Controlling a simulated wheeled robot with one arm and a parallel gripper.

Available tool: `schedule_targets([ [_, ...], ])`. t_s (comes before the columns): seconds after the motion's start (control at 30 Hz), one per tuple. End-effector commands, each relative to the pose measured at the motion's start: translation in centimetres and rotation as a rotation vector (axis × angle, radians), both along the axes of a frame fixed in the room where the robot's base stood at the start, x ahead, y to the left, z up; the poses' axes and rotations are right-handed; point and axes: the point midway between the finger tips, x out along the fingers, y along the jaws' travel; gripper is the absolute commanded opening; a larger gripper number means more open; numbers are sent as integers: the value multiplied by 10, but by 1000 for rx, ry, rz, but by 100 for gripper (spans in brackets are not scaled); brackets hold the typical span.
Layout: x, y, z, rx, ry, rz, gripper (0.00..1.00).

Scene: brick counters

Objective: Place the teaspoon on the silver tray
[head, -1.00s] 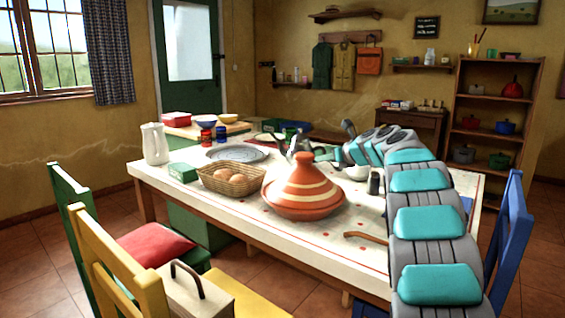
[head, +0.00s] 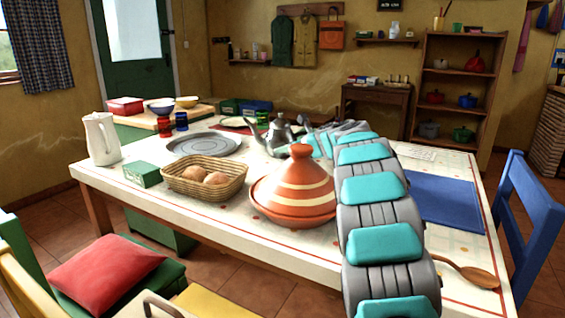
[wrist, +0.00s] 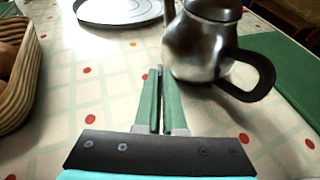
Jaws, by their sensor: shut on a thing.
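The silver tray (head: 204,143) is a round grey tray lying flat on the long table; part of it shows at the top of the wrist view (wrist: 118,8). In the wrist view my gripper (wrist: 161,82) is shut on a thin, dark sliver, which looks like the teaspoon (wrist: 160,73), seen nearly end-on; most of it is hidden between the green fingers. The gripper is above the tablecloth, beside the teapot and apart from the tray. In the head view the tagine and my arm hide the gripper and the spoon.
A metal teapot (wrist: 200,45) stands close to the right of my fingers. A wicker basket (head: 205,178) of eggs or rolls and an orange tagine (head: 296,195) stand on the near side. A wooden spoon (head: 470,272) lies at the right. Spotted cloth between basket and teapot is clear.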

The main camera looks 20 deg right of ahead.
Motion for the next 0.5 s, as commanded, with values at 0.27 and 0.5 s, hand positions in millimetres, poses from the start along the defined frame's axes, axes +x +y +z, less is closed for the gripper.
schedule_targets([
  [0.27, 0, -1, -34, -2, 0, -1, 0],
  [0.5, 0, 0, -37, -2, -3, -1, 0],
])
